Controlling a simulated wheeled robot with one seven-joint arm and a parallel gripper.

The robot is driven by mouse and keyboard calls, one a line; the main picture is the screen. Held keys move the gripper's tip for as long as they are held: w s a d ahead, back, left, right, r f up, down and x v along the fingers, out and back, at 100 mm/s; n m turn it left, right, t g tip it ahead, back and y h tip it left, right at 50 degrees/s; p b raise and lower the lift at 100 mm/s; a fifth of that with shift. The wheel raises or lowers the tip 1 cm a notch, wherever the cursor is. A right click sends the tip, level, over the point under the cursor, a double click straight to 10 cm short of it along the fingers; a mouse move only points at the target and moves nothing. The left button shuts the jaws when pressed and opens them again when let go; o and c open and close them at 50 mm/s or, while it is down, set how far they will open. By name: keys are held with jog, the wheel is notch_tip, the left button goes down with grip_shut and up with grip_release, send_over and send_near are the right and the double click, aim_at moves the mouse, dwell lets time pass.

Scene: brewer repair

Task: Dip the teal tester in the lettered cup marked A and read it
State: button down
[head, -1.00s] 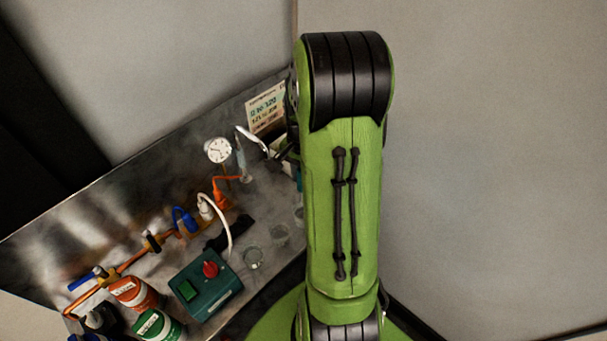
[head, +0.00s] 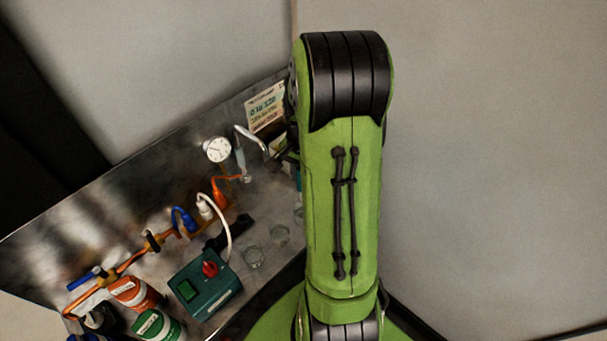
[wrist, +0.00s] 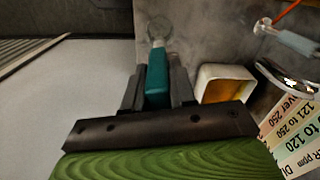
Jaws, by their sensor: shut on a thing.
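My gripper (wrist: 157,88) shows in the wrist view, its dark fingers shut on the teal tester (wrist: 157,72). The tester's pale tip end points away from the jaws toward a clear glass cup (wrist: 160,27). The tip overlaps the cup's near rim in the picture; I cannot tell whether it is inside, above or beside it. No letter is readable on this cup. In the head view, clear cups (head: 253,258) and (head: 280,235) stand on the bench, with another (head: 298,213) partly behind my arm. Their letters are not readable. No tester reading is visible.
A white container with amber contents (wrist: 226,84) stands right of my gripper. A printed ppm card (wrist: 292,145) is at lower right and at the back wall (head: 266,107). A green control box (head: 205,285), gauge (head: 217,149), pipes and tins crowd the bench's left.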

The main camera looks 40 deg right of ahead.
dwell(0.3)
jog(key=g+p, duration=0.1)
jog(key=p, duration=0.2)
jog(key=shift+r+g, duration=0.35)
jog(key=shift+g, duration=0.05)
jog(key=g+p, duration=0.3)
jog(key=p, duration=0.2)
jog(key=shift+w, duration=0.1)
jog(key=shift+f+g+p, duration=0.15)
jog(key=shift+g+p, duration=0.4)
jog(key=shift+g, duration=0.25)
jog(key=shift+f, duration=0.2)
jog(key=shift+b, duration=0.3)
jog(key=shift+f+b, duration=0.1)
jog(key=shift+b, duration=0.2)
